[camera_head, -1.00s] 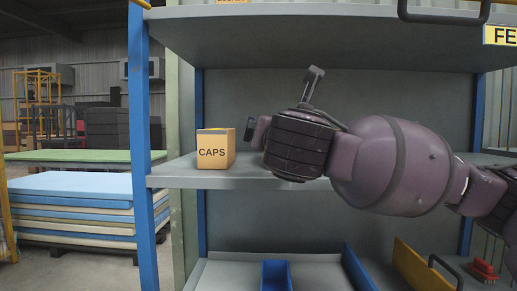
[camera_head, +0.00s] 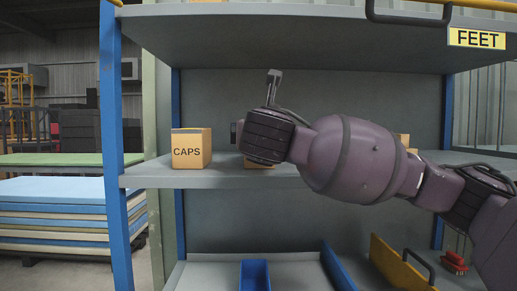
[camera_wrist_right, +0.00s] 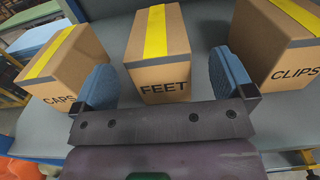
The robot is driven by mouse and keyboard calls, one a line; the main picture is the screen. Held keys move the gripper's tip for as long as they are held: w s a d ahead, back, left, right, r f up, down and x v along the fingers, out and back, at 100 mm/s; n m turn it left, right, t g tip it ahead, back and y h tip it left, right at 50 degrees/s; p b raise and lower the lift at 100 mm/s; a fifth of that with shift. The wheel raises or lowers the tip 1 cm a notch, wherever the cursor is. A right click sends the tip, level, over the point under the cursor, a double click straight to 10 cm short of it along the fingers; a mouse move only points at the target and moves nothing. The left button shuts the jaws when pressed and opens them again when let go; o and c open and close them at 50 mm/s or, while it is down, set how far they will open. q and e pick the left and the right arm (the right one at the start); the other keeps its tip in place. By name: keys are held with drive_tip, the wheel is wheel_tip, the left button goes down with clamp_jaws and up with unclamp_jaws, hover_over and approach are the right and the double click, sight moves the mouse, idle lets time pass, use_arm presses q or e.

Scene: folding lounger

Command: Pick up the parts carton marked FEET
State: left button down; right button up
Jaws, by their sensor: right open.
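The FEET carton (camera_wrist_right: 158,72) is a brown box with yellow tape on top. It stands on the shelf in the right wrist view, ahead of and between the two blue-grey fingers of my right gripper (camera_wrist_right: 162,66). The fingers are apart and not closed on it. In the head view my right gripper (camera_head: 238,134) is over the middle shelf, and my arm hides most of a carton (camera_head: 258,164) behind it. My left gripper is not in view.
The CAPS carton (camera_wrist_right: 66,66) stands close on the left and the CLIPS carton (camera_wrist_right: 278,40) on the right. CAPS also shows in the head view (camera_head: 192,149). A blue bin (camera_head: 255,276) is below.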

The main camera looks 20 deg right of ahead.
sight(259, 168)
drive_tip(key=x, duration=0.3)
drive_tip(key=shift+w+f, duration=0.15)
drive_tip(key=shift+w, duration=0.15)
drive_tip(key=shift+a, duration=0.1)
drive_tip(key=shift+c, duration=0.5)
drive_tip(key=c, duration=0.9)
drive_tip(key=shift+c, duration=0.7)
